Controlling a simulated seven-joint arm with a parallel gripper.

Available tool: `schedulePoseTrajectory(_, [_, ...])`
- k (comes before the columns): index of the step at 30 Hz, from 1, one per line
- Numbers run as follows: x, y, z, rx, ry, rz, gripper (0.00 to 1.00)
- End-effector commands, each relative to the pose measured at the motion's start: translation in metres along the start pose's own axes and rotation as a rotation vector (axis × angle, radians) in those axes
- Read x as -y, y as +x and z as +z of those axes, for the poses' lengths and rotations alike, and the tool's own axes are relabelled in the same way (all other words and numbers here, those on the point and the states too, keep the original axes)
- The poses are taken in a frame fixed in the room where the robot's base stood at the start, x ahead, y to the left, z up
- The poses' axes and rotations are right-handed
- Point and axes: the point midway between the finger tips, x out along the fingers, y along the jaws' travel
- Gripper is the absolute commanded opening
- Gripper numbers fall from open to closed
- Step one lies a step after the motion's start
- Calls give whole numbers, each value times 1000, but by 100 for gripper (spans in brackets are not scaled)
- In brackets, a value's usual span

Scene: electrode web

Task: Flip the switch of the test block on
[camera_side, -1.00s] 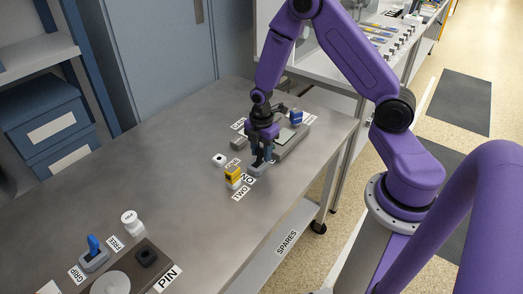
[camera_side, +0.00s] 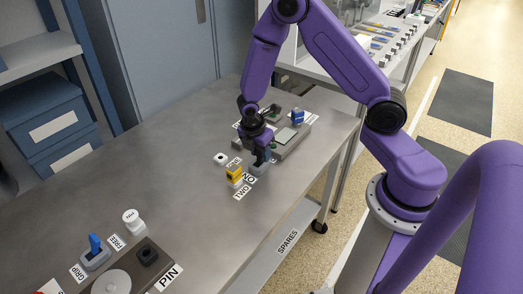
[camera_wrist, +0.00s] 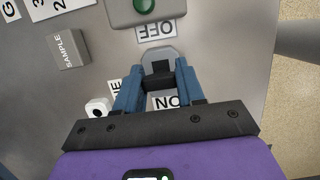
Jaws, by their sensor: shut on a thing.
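The test block's switch is a small grey housing, seen in the wrist view (camera_wrist: 160,53) and low beside the ON label in the side view (camera_side: 262,169). A dark lever (camera_wrist: 159,82) stands in it between my fingertips.
A yellow block (camera_side: 234,174) stands close left of my gripper, with a white block (camera_side: 220,158) behind it. The table's left middle is clear.

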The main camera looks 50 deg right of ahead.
Motion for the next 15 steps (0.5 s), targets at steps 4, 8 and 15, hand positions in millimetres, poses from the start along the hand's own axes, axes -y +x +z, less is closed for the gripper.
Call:
schedulePoseTrajectory(4, [0,-2,-6,83,-7,1,8])
schedulePoseTrajectory(8, [-1,-3,-11,174,-8,3,8])
schedulePoseTrajectory(15, [0,-4,-22,371,-6,2,8])
